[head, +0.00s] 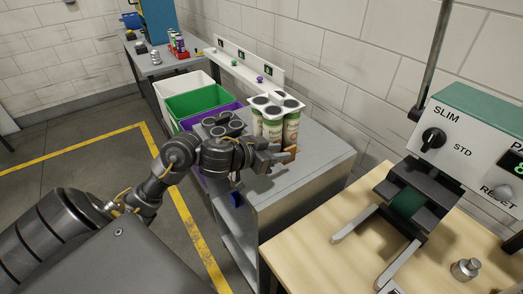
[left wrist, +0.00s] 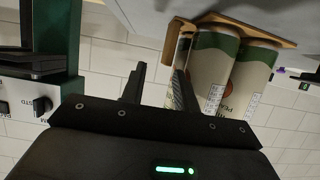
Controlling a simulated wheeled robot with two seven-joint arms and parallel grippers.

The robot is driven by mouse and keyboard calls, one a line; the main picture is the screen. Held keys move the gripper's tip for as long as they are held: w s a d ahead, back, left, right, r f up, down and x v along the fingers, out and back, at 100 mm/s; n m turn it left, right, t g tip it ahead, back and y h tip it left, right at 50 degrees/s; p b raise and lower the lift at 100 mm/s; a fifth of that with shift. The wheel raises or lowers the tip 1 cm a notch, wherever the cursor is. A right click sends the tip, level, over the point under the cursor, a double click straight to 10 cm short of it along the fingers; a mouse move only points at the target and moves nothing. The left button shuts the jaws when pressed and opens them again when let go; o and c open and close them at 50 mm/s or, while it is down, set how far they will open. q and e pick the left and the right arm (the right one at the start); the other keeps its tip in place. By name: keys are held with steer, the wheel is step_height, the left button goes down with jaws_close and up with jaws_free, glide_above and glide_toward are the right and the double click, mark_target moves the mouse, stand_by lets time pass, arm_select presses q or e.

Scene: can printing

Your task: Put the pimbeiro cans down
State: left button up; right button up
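The pimbeiro cans (head: 272,128) are white and green with dark round tops under a white carrier. They stand as a group on the grey cabinet top (head: 315,160), on a thin wooden board (head: 290,154). The cans (left wrist: 212,75) and the board (left wrist: 240,27) show upside down in the left wrist view. My left gripper (head: 275,158) is just in front of the cans at the board's edge. Its fingers (left wrist: 158,88) are apart with no can visible between them; one finger is close beside the cans. Contact is unclear. My right gripper is out of view.
A dark holder with round openings (head: 222,125) is left of the cans. Green (head: 200,100) and purple bins stand behind it. A press machine (head: 470,140) stands on the wooden table (head: 340,255) at right, with a small metal piece (head: 465,268). The cabinet's right side is clear.

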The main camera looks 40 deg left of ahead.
arm_select(q)
steer(key=p+v, duration=0.3)
steer(key=v, duration=0.5)
steer(key=shift+f, duration=0.1)
steer(key=shift+s+f, duration=0.1)
stand_by(0.3)
